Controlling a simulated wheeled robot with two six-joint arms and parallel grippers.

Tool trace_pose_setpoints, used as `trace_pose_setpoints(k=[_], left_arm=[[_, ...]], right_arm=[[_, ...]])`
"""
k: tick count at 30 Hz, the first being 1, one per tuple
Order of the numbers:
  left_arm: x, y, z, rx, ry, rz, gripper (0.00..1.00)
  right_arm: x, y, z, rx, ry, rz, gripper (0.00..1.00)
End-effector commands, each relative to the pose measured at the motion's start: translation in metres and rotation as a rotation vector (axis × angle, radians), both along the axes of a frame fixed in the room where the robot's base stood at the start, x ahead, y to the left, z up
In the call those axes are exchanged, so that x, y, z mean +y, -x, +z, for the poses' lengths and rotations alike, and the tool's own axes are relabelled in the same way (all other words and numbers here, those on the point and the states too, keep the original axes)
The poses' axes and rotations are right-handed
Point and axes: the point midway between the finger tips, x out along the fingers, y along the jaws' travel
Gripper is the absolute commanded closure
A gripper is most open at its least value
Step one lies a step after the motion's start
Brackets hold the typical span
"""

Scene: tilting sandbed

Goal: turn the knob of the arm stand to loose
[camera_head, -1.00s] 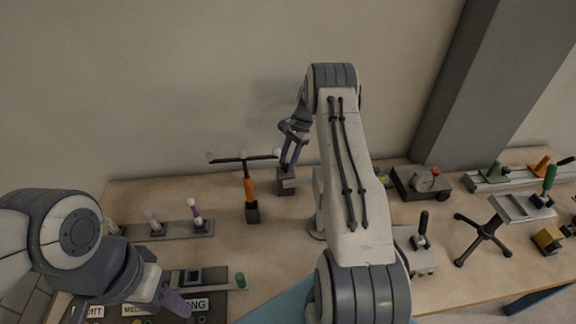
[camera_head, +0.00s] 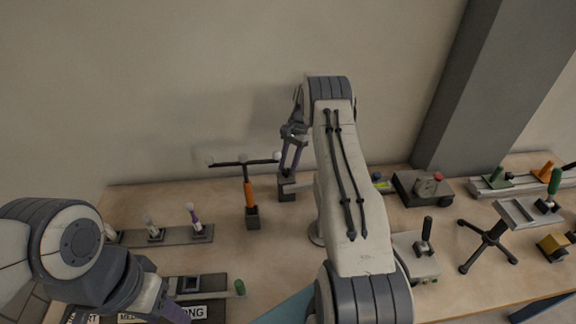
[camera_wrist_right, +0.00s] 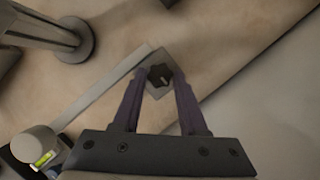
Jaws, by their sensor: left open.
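The arm stand (camera_head: 287,190) is a dark block at the back of the bench. In the right wrist view its top is a grey square (camera_wrist_right: 171,61) bearing a dark lobed knob (camera_wrist_right: 159,76), with a pale bar running to the lower left. My right gripper (camera_head: 291,171) points down over the stand. In the right wrist view its purple fingers (camera_wrist_right: 161,77) are apart, the knob showing between their tips; I cannot tell whether they touch it. My left gripper (camera_head: 172,312) is open, low at the left above the labelled board, partly cut off by the picture edge.
An orange-handled T-shaped stand (camera_head: 250,195) is close left of the arm stand. A rail with small knobs (camera_head: 180,236) lies further left, a labelled board (camera_head: 206,313) in front. A box with a red button (camera_head: 422,189) and a lever box (camera_head: 415,262) are at the right. The wall is close behind.

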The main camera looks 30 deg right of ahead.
Motion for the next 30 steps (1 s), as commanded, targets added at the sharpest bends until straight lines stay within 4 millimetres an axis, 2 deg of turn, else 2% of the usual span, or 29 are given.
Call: trace_pose_setpoints(k=[1, 2, 3, 14, 24, 30], left_arm=[[0.0, 0.0, 0.0, 0.0, 0.0, 0.0, 0.5], [0.0, 0.0, 0.0, 0.0, 0.0, 0.0, 0.5], [0.0, 0.0, 0.0, 0.0, 0.0, 0.0, 0.5], [0.0, 0.0, -0.003, 0.0, 0.0, 0.0, 0.5], [0.0, 0.0, -0.019, 0.0, 0.0, -0.001, 0.5], [0.0, 0.0, -0.021, 0.0, 0.0, -0.001, 0.5]], right_arm=[[0.0, 0.0, 0.0, -0.001, 0.001, 0.001, 0.43], [0.0, 0.0, 0.0, -0.001, 0.001, 0.001, 0.31], [0.0, 0.0, 0.0, 0.0, 0.0, 0.001, 0.29], [-0.002, -0.001, 0.004, -0.002, 0.0, -0.001, 0.29], [-0.022, -0.008, 0.052, -0.003, 0.003, -0.001, 0.29], [-0.027, -0.01, 0.068, -0.001, 0.001, 0.001, 0.29]])
